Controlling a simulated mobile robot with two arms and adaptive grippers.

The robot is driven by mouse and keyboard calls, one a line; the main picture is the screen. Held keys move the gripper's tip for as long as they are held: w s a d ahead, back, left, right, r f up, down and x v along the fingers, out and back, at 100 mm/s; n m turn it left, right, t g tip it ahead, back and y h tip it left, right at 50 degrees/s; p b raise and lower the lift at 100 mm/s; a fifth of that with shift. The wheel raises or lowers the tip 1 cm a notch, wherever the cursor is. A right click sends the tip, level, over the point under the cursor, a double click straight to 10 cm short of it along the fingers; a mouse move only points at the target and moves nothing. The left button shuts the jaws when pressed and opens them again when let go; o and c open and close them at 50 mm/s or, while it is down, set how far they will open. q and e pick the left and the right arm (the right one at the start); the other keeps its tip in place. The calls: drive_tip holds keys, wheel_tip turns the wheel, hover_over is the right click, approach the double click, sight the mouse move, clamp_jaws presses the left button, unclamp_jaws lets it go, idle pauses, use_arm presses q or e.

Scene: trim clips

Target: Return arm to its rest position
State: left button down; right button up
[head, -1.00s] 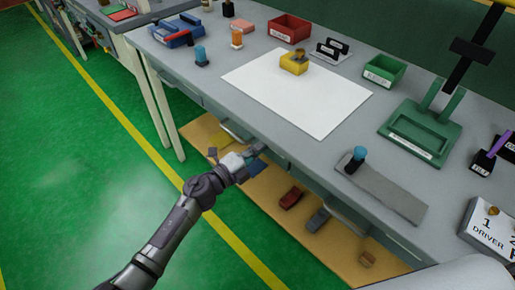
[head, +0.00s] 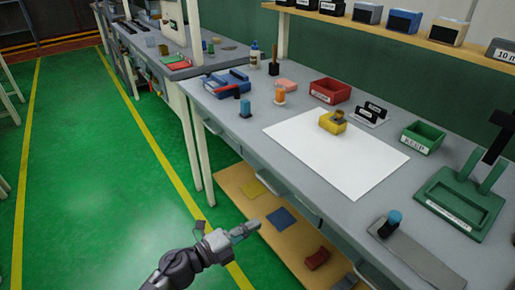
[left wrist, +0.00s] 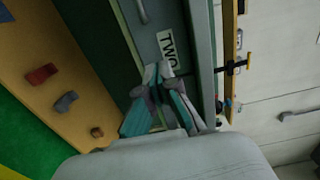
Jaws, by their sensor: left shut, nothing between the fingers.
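My left arm comes in from the bottom of the head view, with the left gripper (head: 252,228) shut and empty. The gripper is off the front of the workbench (head: 252,140), below its top, over the floor and the low wooden shelf. In the left wrist view the gripper's grey and teal fingers (left wrist: 158,72) are together, with a drawer front labelled "TWO" (left wrist: 170,42) behind them. I cannot tell how far they are from the drawer. My right gripper is not in view.
On the bench a yellow holder (head: 333,123) sits on a white sheet (head: 330,165), near a red bin (head: 330,91) and a green bin (head: 423,138). The low shelf (head: 235,183) holds small blocks and flat pieces. Green floor (head: 90,180) to the left is open.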

use_arm(q)
drive_tip(key=a+f+n+t+y+p, duration=0.1)
drive_tip(key=a+f+n+y, duration=0.35)
drive_tip(key=f, duration=0.35)
drive_tip(key=a+f+n+t+y+p, duration=0.1)
drive_tip(key=a+f+n+y, duration=0.2)
drive_tip(key=a+f+n, duration=0.4)
drive_tip(key=s+a+f+n+g+y+p, duration=0.1)
drive_tip(key=s+a+f+n+y, duration=0.15)
drive_tip(key=s+f, duration=0.35)
drive_tip(key=s+a+f+n+g+y, duration=0.15)
drive_tip(key=s+a+f+n, duration=0.25)
drive_tip(key=f, duration=0.5)
drive_tip(key=s+a+f+n+g+y, duration=0.1)
drive_tip(key=s+f+n+g, duration=0.1)
drive_tip(key=s, duration=0.9)
drive_tip(key=s+a+f+n+g+y+p, duration=0.1)
drive_tip(key=s+a+f+n+g, duration=0.1)
drive_tip(key=s+f, duration=0.5)
drive_tip(key=s+a+f+n+g+y+p, duration=0.1)
drive_tip(key=s+f+n+g, duration=0.3)
drive_tip(key=s, duration=1.2)
drive_tip(key=shift+s+a+f+n, duration=0.25)
drive_tip(key=shift+a+f+n, duration=0.15)
drive_tip(key=shift+a, duration=0.2)
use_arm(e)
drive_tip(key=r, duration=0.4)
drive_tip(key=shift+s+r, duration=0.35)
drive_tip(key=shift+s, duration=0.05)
